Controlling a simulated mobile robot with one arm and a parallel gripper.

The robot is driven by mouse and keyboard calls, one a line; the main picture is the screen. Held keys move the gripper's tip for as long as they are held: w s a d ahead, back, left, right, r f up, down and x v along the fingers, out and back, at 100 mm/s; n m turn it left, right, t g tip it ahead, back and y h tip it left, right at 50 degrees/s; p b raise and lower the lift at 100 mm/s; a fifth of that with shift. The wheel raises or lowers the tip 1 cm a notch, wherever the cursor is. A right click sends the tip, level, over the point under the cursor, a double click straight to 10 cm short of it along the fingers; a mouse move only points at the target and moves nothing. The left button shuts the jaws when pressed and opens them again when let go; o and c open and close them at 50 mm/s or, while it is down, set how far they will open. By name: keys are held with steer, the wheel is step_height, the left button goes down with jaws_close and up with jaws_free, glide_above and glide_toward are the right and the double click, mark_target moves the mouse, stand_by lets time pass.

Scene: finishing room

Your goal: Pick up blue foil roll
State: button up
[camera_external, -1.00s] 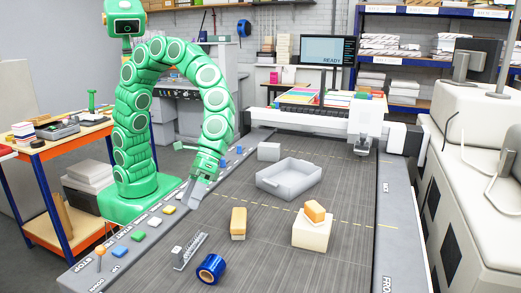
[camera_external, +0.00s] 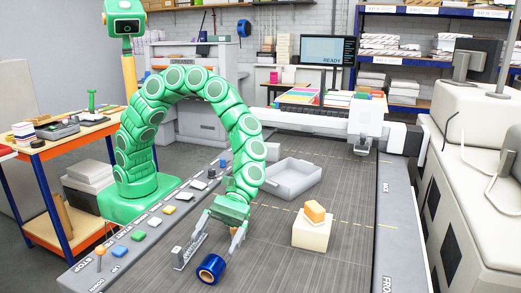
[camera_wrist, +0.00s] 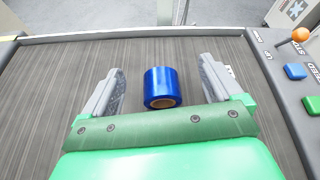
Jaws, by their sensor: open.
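The blue foil roll (camera_external: 211,268) lies on its side on the dark table top near the front in the external view. It also shows in the wrist view (camera_wrist: 160,87), ahead of my gripper and between the lines of its two fingers, with its brown core end facing me. My gripper (camera_external: 215,250) is open and empty, just behind and above the roll, pointing down. In the wrist view my gripper (camera_wrist: 161,92) has its fingers spread wide on either side of the roll, and neither visibly touches it.
A grey tray (camera_external: 290,182) is farther back. A control strip (camera_external: 125,250) runs along the left edge.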

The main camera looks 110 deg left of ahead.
mark_target(217, 257)
steer(key=shift+f, duration=1.75)
step_height(217, 257, down, 2)
steer(key=shift+f, duration=0.1)
steer(key=shift+x, duration=1.1)
steer(key=shift+s+d+f, duration=0.1)
steer(key=shift+d, duration=0.3)
steer(key=c, duration=1.1)
